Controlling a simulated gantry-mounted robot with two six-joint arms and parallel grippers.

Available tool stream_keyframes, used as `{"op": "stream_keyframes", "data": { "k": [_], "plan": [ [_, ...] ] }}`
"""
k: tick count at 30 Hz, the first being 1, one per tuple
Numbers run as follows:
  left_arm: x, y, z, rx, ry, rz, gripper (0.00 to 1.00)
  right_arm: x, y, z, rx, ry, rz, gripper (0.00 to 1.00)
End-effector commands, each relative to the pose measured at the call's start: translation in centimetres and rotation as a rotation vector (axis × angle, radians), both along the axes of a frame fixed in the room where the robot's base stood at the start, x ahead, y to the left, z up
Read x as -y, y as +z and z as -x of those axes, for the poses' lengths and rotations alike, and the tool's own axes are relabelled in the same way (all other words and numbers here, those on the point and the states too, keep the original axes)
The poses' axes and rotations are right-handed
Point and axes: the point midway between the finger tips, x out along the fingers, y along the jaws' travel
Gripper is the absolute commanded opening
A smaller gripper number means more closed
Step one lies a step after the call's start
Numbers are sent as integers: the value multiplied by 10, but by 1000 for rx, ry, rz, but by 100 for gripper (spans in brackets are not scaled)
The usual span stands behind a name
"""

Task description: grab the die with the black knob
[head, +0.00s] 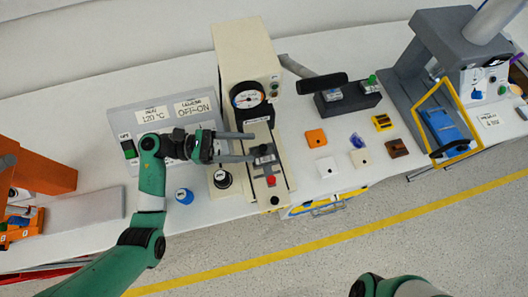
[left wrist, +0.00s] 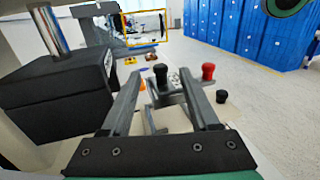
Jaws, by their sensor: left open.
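The die with the black knob (head: 263,160) sits on the narrow cream press base, just in front of the press column. In the left wrist view its black knob (left wrist: 160,73) stands upright on a grey body, framed between the fingertips. My left gripper (head: 249,147) is open and reaches in from the left, its fingertips close to the die. The fingers also show in the left wrist view (left wrist: 160,80), apart and with nothing clamped. Whether they touch the die I cannot tell. My right gripper is not in view; only part of my right arm shows at the bottom.
A red button (head: 270,181) stands near the die. The cream press (head: 247,65) with a round gauge rises behind it. A sloped grey panel (head: 150,115) lies to the left. Small coloured blocks, including an orange one (head: 316,138), lie right on the white table.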

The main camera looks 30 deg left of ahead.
Motion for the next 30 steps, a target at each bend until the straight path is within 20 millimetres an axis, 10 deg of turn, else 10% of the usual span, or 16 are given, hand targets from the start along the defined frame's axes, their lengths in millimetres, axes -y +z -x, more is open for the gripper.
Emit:
{"op": "stream_keyframes", "data": {
  "k": [18, 30],
  "plan": [
    [46, 1, -24, 0, -1, 0, 62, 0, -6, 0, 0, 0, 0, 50],
    [45, 1, -24, 0, -1, 0, 0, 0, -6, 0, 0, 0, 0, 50]
  ]
}}
